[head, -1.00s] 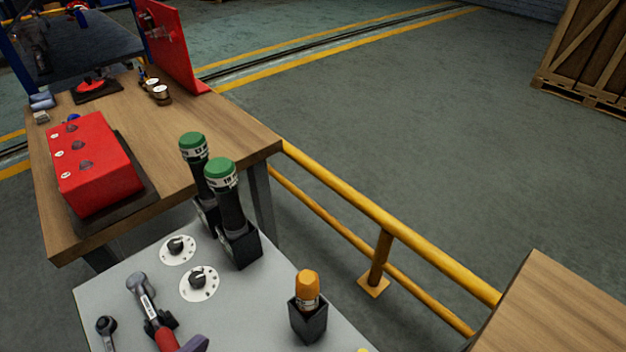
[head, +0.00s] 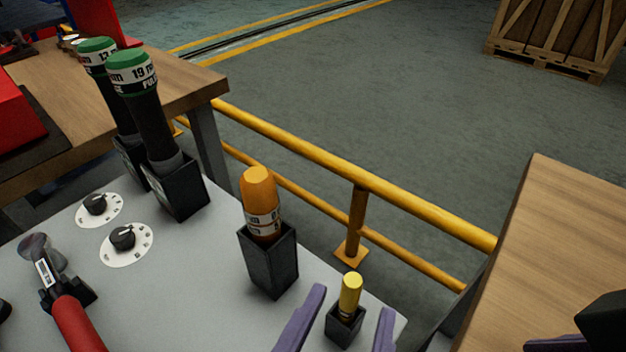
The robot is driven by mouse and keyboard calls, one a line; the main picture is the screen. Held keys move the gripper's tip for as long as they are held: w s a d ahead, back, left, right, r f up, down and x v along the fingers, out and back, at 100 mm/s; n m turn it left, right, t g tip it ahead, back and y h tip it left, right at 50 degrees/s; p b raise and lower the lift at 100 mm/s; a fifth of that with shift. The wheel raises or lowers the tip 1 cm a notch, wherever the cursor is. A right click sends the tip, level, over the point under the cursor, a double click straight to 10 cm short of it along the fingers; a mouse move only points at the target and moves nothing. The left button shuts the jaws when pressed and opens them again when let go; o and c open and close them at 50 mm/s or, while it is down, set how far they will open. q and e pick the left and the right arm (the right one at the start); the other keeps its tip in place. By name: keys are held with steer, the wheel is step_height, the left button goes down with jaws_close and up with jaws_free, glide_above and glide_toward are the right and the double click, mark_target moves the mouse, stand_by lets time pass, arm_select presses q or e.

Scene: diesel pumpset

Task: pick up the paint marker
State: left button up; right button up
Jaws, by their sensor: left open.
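The paint marker (head: 350,292), with a yellow cap, stands upright in a small black holder (head: 345,326) near the front right corner of the grey panel. My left gripper (head: 351,302) comes in from the bottom edge with its two purple fingers apart. One finger shows on each side of the marker and holder, with visible gaps, and I see no contact. The palm is out of frame. Part of my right gripper (head: 558,343), a purple finger and a black part, shows at the bottom right corner; its opening is hidden.
An orange-capped tool (head: 262,205) stands in a black holder just left of the marker. Green-capped tools (head: 145,110), dials (head: 124,238) and a red-handled tool (head: 75,322) are farther left. A yellow railing (head: 360,190) runs behind; a wooden table (head: 570,230) is at right.

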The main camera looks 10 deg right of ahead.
mark_target(349, 290)
arm_select(q)
steer(key=b+x, duration=0.1)
steer(key=x, duration=0.4)
steer(key=shift+w+a, duration=0.15)
steer(key=shift+a, duration=0.05)
jaws_close()
steer(key=shift+r, duration=0.1)
